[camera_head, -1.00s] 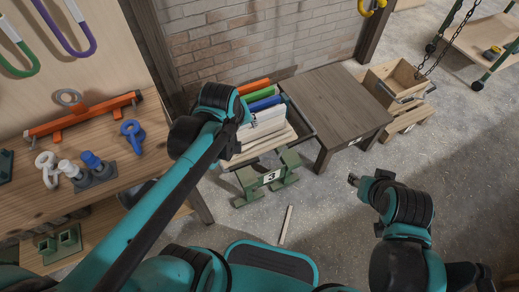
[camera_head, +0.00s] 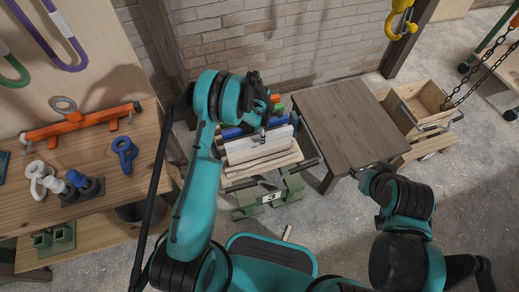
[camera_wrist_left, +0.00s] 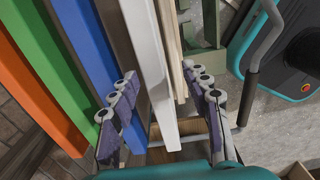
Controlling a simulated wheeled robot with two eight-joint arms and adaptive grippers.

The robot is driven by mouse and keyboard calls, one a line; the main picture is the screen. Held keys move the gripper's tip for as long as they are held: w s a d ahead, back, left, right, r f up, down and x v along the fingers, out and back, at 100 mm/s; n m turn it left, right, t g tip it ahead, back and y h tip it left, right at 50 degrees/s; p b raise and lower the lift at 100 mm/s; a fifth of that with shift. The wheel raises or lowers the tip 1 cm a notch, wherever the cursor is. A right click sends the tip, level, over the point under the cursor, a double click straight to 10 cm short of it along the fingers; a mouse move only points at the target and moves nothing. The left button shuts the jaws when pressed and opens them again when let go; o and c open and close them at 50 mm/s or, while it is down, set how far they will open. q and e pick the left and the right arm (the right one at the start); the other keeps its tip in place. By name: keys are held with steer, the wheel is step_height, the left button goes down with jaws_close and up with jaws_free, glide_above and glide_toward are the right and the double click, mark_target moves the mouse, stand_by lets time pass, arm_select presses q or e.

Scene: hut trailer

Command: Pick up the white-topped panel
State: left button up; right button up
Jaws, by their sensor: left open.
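The white-topped panel (camera_wrist_left: 148,60) stands on edge in a rack of panels, with its long white edge up. In the head view the pale panels (camera_head: 256,150) sit in the rack below my left gripper (camera_head: 264,128). In the left wrist view my left gripper (camera_wrist_left: 165,105) is open, with one finger on each side of the white panel; contact cannot be told. My right gripper (camera_head: 358,173) is near the dark table's front edge, away from the panels; its jaws are too small to read.
Blue (camera_wrist_left: 85,40), green (camera_wrist_left: 45,65) and orange (camera_wrist_left: 30,105) panels stand beside the white one. A green numbered stand (camera_head: 270,197) is in front. A dark wooden table (camera_head: 345,120) is to the right, and a workbench (camera_head: 95,175) with shackles to the left.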

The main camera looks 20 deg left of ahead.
mark_target(260, 149)
arm_select(q)
step_height(260, 149, down, 2)
steer(key=shift+f+b, duration=0.2)
steer(key=shift+b, duration=0.2)
steer(key=f+b, duration=0.2)
steer(key=f, duration=0.1)
steer(key=f+b, duration=0.1)
steer(key=f, duration=0.1)
steer(key=shift+w+a+f, duration=0.15)
steer(key=shift+w+f, duration=0.05)
steer(key=shift+w, duration=0.2)
steer(key=shift+r, duration=0.1)
steer(key=shift+c, duration=0.4)
jaws_close()
